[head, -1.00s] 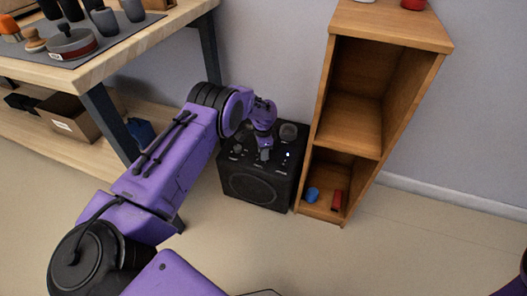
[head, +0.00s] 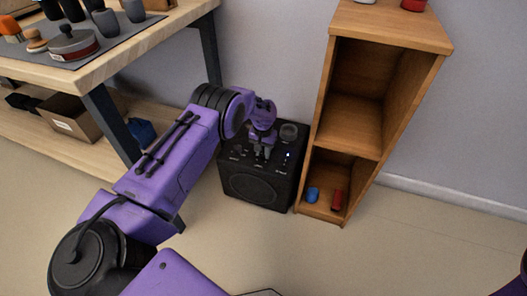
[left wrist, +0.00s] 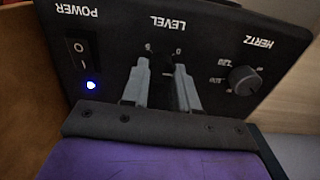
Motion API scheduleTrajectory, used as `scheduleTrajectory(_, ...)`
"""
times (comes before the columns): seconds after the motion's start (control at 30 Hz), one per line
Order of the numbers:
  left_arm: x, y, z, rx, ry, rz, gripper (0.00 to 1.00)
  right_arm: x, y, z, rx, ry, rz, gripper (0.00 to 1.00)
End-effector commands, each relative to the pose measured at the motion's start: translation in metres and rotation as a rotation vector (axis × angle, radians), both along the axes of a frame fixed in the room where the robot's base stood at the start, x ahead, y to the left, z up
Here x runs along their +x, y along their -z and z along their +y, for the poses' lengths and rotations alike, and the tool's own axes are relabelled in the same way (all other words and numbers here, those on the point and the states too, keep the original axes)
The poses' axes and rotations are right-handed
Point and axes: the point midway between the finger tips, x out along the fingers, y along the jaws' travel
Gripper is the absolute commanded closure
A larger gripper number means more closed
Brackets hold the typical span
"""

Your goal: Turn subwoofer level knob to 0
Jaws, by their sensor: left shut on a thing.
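The black subwoofer (head: 262,187) stands on the floor between the table and the wooden shelf. Its top panel, with POWER, LEVEL and HERTZ labels, fills the left wrist view (left wrist: 205,42). My left gripper (head: 262,153) is over this panel, pointing down. In the left wrist view its two grey fingers (left wrist: 162,76) are at the LEVEL control, closed on the level knob. A "0" mark shows beside the right finger. My right gripper is out of view.
The HERTZ knob (left wrist: 243,79) is to the right of the fingers, and the POWER switch (left wrist: 82,55) with a lit blue light is to the left. The wooden shelf (head: 384,25) stands close at the subwoofer's right. The table (head: 150,47) is at the left. The front floor is clear.

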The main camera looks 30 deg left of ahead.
Motion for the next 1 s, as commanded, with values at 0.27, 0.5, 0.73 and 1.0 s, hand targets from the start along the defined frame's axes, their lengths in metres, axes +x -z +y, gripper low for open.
scheduleTrajectory(0.27, 0.0011, -0.0011, 0.0011, 0.001, -0.259, -0.004, 1.0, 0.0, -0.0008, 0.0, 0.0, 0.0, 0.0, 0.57)
scheduleTrajectory(0.5, 0.0008, -0.0012, 0.0013, 0.0, -0.479, -0.005, 1.0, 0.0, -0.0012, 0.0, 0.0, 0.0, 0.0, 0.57)
scheduleTrajectory(0.73, 0.0005, -0.0013, 0.0018, -0.001, -0.651, -0.005, 1.0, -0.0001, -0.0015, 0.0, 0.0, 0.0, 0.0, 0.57)
scheduleTrajectory(1.0, 0.0002, -0.0013, 0.0022, -0.001, -0.778, -0.005, 1.0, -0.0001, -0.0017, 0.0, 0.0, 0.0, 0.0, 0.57)
